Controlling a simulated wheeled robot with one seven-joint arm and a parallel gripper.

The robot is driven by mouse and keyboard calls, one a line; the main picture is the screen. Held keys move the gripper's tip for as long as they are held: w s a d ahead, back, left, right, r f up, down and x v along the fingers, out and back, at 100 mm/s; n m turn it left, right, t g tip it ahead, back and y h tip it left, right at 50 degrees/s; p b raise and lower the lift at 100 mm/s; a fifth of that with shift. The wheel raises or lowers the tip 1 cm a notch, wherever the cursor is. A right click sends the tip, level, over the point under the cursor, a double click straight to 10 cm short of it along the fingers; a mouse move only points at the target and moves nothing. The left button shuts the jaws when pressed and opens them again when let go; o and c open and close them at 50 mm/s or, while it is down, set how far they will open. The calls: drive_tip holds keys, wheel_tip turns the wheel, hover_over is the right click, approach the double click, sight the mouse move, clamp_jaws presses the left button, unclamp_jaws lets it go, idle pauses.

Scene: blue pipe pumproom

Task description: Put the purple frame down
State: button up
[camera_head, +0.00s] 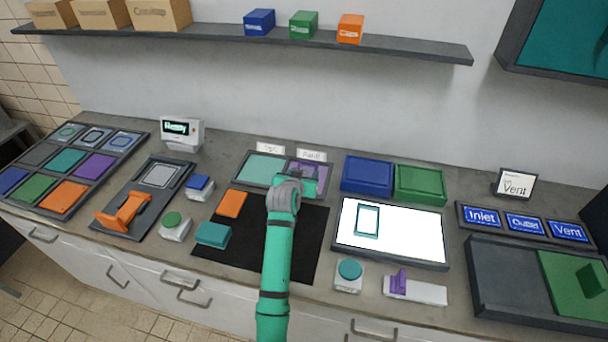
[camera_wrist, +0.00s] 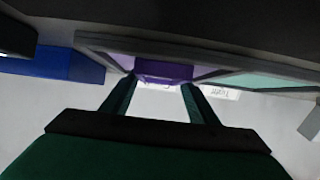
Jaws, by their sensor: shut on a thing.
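The purple frame (camera_wrist: 163,72) is between my two dark green fingertips in the wrist view, with its purple face toward the camera. My gripper (camera_head: 308,183) is shut on it at the right half of a grey two-part tray (camera_wrist: 110,42) at the back of the counter. In the head view, purple (camera_head: 300,168) shows just behind my gripper, and my gripper hides much of that compartment. I cannot tell whether the frame touches the tray floor. The left compartment holds a mint-green panel (camera_head: 262,168).
Two white label cards (camera_head: 311,155) stand behind the tray. A blue box (camera_head: 367,175) and a green box (camera_head: 420,184) stand close on its right. A black mat (camera_head: 312,235) with an orange block (camera_head: 232,204) and a teal block (camera_head: 212,235) lies in front. A shelf (camera_head: 400,46) runs above.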

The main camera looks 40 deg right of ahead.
drive_tip(key=shift+f, duration=0.15)
drive_tip(key=o, duration=1.2)
drive_tip(key=shift+c, duration=0.2)
drive_tip(key=shift+s+a+r, duration=0.1)
drive_tip(key=shift+a+r, duration=0.05)
drive_tip(key=shift+r, duration=0.1)
drive_tip(key=v, duration=1.1)
drive_tip(key=shift+s+a+r, duration=0.15)
drive_tip(key=shift+s+a, duration=0.05)
drive_tip(key=shift+s, duration=0.1)
